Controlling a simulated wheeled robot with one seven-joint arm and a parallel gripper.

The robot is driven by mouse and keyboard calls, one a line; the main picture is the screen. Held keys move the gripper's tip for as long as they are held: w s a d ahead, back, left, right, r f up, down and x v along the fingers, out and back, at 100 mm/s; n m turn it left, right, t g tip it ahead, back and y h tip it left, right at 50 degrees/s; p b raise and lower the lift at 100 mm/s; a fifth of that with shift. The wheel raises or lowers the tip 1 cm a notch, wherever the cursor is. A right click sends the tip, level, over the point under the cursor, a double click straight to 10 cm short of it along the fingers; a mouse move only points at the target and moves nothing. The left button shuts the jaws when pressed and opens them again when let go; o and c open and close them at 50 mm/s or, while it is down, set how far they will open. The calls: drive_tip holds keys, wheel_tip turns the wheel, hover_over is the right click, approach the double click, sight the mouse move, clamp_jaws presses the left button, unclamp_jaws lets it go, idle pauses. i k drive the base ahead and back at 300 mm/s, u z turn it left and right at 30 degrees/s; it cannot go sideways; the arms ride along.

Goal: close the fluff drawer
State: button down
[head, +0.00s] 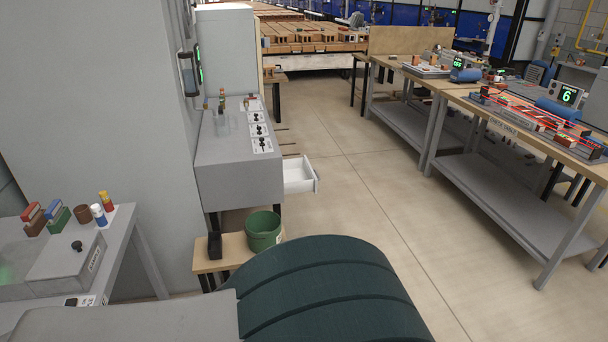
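A white drawer (299,174) stands pulled out to the right from the far side of a grey machine cabinet (240,180). Its front panel faces right and its inside looks empty from here. I cannot read a label on it, so I cannot tell if it is the fluff drawer. My gripper is not in view. A large dark green ribbed form and a light grey part fill the bottom of the head view; nothing of mine touches the drawer.
A green bucket (263,231) and a small black container (214,245) stand on a low wooden bench (236,250) in front of the cabinet. A grey table (122,225) is at left. Long workbenches (520,125) line the right. The floor (370,185) between is clear.

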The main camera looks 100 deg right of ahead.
sight(299, 176)
drive_tip(key=k, duration=1.4)
drive_tip(key=u, duration=1.4)
drive_tip(key=k, duration=2.85)
drive_tip(key=z, duration=3.4)
drive_tip(key=i, duration=1)
